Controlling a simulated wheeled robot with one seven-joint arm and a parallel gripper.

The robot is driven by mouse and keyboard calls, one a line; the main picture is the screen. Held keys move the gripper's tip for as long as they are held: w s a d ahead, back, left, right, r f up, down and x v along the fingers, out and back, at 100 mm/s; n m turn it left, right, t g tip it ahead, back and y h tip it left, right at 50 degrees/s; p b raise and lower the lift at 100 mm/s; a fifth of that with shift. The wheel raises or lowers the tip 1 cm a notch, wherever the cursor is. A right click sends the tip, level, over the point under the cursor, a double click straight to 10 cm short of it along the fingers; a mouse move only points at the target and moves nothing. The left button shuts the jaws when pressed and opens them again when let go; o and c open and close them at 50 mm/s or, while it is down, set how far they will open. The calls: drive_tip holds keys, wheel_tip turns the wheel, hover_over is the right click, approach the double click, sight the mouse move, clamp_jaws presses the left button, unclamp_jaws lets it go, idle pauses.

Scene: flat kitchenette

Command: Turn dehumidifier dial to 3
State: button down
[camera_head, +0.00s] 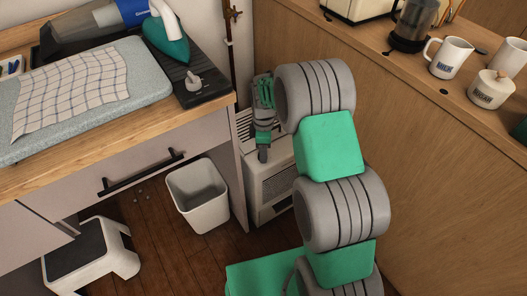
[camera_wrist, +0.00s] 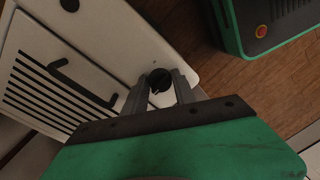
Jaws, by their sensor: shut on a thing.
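The dehumidifier (camera_head: 272,183) is a cream-white box with grilles, standing on the floor between the counter and the wooden panel. In the wrist view its pale top (camera_wrist: 110,40) shows with a slotted vent and a dark handle. My gripper (camera_wrist: 160,82) is over that top near one edge, its two fingers shut on a small dark round dial (camera_wrist: 159,76). The dial's marks and setting cannot be read. In the head view my gripper (camera_head: 263,155) reaches down at the dehumidifier, and the dial is hidden there.
A white bin (camera_head: 200,195) stands left of the dehumidifier. The counter (camera_head: 215,112) edge and its side panel are close on the left. A wooden panel (camera_head: 430,150) stands on the right. A step stool (camera_head: 95,255) is at the lower left.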

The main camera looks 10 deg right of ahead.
drive_tip(key=shift+r+m, duration=0.1)
drive_tip(key=shift+m, duration=0.2)
drive_tip(key=m+p, duration=0.2)
drive_tip(key=m, duration=0.3)
drive_tip(key=m+p, duration=0.1)
drive_tip(key=m, duration=0.5)
drive_tip(key=shift+s+m+t+y+p, duration=0.1)
drive_tip(key=shift+m+t+y+p, duration=0.2)
drive_tip(key=shift+p, duration=0.1)
drive_tip(key=m+p, duration=0.1)
drive_tip(key=m, duration=0.5)
drive_tip(key=shift+a, duration=0.1)
drive_tip(key=m+p, duration=0.1)
drive_tip(key=m, duration=0.4)
drive_tip(key=shift+m+t, duration=0.4)
drive_tip(key=c, duration=1.3)
unclamp_jaws()
drive_tip(key=shift+s, duration=0.1)
drive_tip(key=shift+a, duration=0.1)
drive_tip(key=r, duration=0.5)
drive_tip(key=r+p, duration=0.1)
drive_tip(key=r, duration=0.1)
drive_tip(key=shift+s+d+r, duration=0.2)
drive_tip(key=shift+d+r, duration=0.05)
drive_tip(key=shift+r, duration=0.1)
